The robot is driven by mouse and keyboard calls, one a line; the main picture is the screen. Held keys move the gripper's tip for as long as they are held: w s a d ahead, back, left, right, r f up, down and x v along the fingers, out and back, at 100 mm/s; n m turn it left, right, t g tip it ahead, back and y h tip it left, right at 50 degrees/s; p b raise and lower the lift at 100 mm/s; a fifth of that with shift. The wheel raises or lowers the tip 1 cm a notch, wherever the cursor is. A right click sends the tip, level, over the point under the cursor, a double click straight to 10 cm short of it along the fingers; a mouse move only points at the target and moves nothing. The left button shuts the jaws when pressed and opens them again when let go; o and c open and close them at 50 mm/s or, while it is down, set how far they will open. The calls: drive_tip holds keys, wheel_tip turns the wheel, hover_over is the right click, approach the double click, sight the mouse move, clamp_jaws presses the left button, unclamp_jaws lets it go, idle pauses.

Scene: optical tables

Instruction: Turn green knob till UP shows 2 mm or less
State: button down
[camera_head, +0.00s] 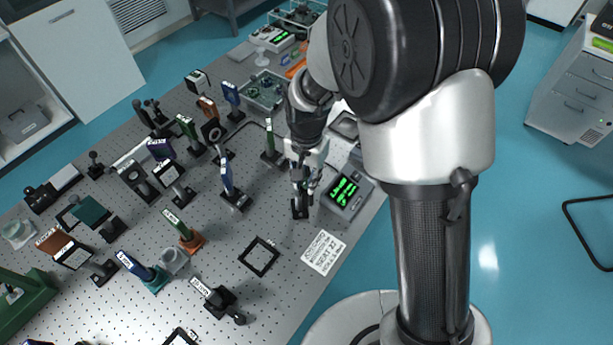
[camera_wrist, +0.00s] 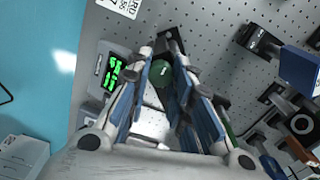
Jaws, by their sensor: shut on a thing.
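The green knob (camera_wrist: 163,71) shows between the fingertips of my gripper in the wrist view, on a black mount (camera_wrist: 169,42). My gripper (camera_wrist: 165,64) is shut on the knob, one blue-padded finger on each side. In the head view my gripper (camera_head: 300,172) points down at the black mount (camera_head: 300,207) on the table, and the knob is hidden there. The display box (camera_head: 347,192) stands just right of the mount with green lit lines; it also shows in the wrist view (camera_wrist: 113,78). The digits are too small to read.
The perforated optical table (camera_head: 290,265) holds several posts and mounts left of my gripper, including a blue plate (camera_head: 227,176) and a green plate (camera_head: 269,140). A printed card (camera_head: 324,252) and a black square frame (camera_head: 259,256) lie in front. Blue floor lies right of the table.

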drive_tip(key=shift+n, duration=0.3)
drive_tip(key=n, duration=0.3)
drive_tip(key=shift+n, duration=0.3)
drive_tip(key=n, duration=0.3)
drive_tip(key=shift+n+p, duration=0.3)
drive_tip(key=shift+p, duration=0.05)
drive_tip(key=n, duration=0.7)
drive_tip(key=c, duration=1.4)
unclamp_jaws()
